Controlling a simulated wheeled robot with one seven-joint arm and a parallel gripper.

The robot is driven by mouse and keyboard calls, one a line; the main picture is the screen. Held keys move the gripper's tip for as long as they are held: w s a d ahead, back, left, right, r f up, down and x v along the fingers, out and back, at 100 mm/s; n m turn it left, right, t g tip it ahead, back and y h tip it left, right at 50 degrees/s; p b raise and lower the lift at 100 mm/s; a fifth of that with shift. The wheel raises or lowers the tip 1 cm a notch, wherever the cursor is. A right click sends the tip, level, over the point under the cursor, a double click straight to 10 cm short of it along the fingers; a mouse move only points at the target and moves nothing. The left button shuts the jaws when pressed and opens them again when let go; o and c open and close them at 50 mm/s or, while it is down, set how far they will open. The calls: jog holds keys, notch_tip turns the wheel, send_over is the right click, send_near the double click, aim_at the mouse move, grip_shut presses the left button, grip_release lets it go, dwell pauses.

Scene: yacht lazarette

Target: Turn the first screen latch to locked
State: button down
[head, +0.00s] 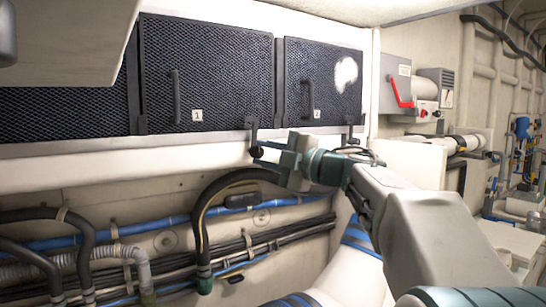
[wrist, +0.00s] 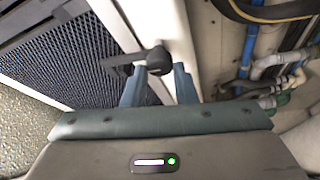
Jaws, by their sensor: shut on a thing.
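The first screen (head: 205,80) is a dark mesh panel marked 1, with a vertical handle at its left. Its black latch (head: 253,136) is at the panel's lower right corner, its arm hanging down to a round knob in the head view. My gripper (head: 273,151) reaches in from the right at that knob. In the wrist view, the latch knob (wrist: 158,62) sits between the two blue-grey fingertips (wrist: 159,73), and the latch arm runs left over the mesh. My gripper is shut on the latch knob. The fingers partly hide the contact.
A second mesh screen (head: 335,80) marked 2, with a white patch and its own latch (head: 350,132), is to the right. Black and blue hoses (head: 100,235) run below the screens. A grey box with a red lever (head: 400,92) stands farther right.

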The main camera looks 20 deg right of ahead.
jog(key=shift+d+r+n, duration=0.25)
jog(key=shift+r+n, duration=0.15)
jog(key=shift+r, duration=0.05)
jog(key=c, duration=1.1)
grip_release()
jog(key=shift+w, duration=0.15)
jog(key=shift+c, duration=0.2)
jog(key=shift+f, duration=0.15)
jog(key=shift+s+d+f, duration=0.15)
jog(key=shift+s+d, duration=0.15)
jog(key=shift+s, duration=0.1)
jog(key=r+b+v, duration=0.1)
jog(key=b+v, duration=0.1)
jog(key=v, duration=1.1)
jog(key=shift+f+b, duration=0.3)
jog(key=shift+f, duration=0.05)
jog(key=shift+w+a, duration=0.1)
